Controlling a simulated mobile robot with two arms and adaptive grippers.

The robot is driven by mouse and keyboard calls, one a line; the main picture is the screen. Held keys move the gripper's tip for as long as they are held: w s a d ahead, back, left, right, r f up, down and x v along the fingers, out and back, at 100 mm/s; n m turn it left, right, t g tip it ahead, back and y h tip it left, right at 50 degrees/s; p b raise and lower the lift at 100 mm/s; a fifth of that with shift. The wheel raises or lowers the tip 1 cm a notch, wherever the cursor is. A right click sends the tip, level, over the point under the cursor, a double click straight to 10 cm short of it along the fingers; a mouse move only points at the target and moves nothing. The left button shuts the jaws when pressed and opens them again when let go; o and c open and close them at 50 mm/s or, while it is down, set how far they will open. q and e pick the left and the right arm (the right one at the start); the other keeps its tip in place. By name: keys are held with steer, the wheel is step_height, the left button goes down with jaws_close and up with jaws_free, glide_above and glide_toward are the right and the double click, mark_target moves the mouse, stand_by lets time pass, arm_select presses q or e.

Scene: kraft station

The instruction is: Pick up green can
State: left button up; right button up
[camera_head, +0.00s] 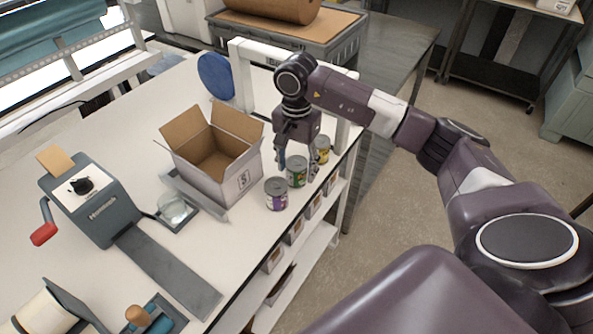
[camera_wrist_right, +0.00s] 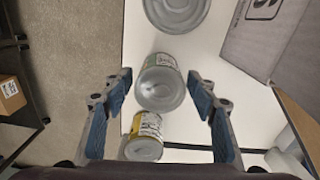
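Three cans stand in a row near the right edge of the white table. The green can (camera_head: 297,172) is the middle one, between a purple-labelled can (camera_head: 276,195) and a yellow can (camera_head: 322,149). My right gripper (camera_head: 299,172) is over the green can with fingers spread. In the right wrist view my right gripper (camera_wrist_right: 163,92) is open, and the green can (camera_wrist_right: 160,85) stands between its fingers, with gaps on both sides. The yellow can (camera_wrist_right: 145,138) is nearer the palm; the third can (camera_wrist_right: 178,10) is at the top. My left gripper is not in view.
An open cardboard box (camera_head: 221,160) stands just left of the cans. A dispenser with a red-knobbed crank (camera_head: 92,200) is further left. A white frame (camera_head: 240,75) and a blue disc (camera_head: 216,76) are behind. The table's right edge is close to the cans.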

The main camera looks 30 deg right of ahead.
steer(key=c, duration=1)
steer(key=shift+r, duration=0.15)
